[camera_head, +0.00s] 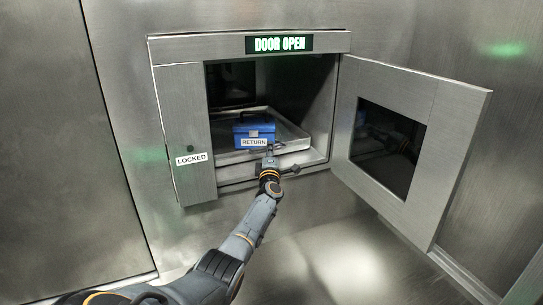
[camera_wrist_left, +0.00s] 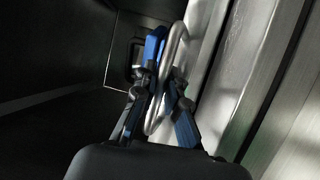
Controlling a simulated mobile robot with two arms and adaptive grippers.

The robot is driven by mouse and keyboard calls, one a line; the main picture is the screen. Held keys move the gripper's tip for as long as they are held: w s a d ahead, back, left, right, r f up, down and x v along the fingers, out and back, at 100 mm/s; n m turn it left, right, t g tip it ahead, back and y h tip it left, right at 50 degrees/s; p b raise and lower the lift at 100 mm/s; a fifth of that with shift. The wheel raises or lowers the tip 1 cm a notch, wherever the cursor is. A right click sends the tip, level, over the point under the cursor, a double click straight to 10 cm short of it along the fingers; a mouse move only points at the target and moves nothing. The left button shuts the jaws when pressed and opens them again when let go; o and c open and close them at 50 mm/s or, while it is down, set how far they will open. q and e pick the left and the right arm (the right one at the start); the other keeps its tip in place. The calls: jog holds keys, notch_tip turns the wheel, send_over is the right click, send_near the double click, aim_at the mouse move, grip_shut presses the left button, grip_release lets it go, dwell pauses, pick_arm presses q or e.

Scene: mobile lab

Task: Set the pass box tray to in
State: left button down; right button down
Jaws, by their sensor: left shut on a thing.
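The pass box (camera_head: 243,45) is a steel wall hatch with its door open and a lit "DOOR OPEN" sign. Its metal tray (camera_head: 291,133) sits inside the chamber, its front near the opening. A blue box (camera_head: 254,128) labelled "RETURN" stands on the tray. My left gripper (camera_head: 268,163) reaches to the front of the tray. In the left wrist view, my left gripper (camera_wrist_left: 159,108) is shut on a bent silver bar, which looks like the tray handle (camera_wrist_left: 174,60). Blue shows just behind the bar. My right gripper is not in view.
The open door (camera_head: 436,99) with a dark window (camera_head: 386,148) swings out to the right of the opening. A fixed panel labelled "LOCKED" (camera_head: 191,159) borders the opening on the left. The floor in front looks clear.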

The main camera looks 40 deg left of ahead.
pick_arm(q)
jog(key=shift+a, duration=0.1)
dwell(0.3)
jog(key=c, duration=1.4)
grip_release()
jog(key=shift+o, duration=0.2)
jog(key=shift+s+d+f, duration=0.2)
jog(key=shift+s+d, duration=0.15)
jog(key=shift+d, duration=0.3)
jog(key=v, duration=1)
jog(key=shift+s, duration=0.35)
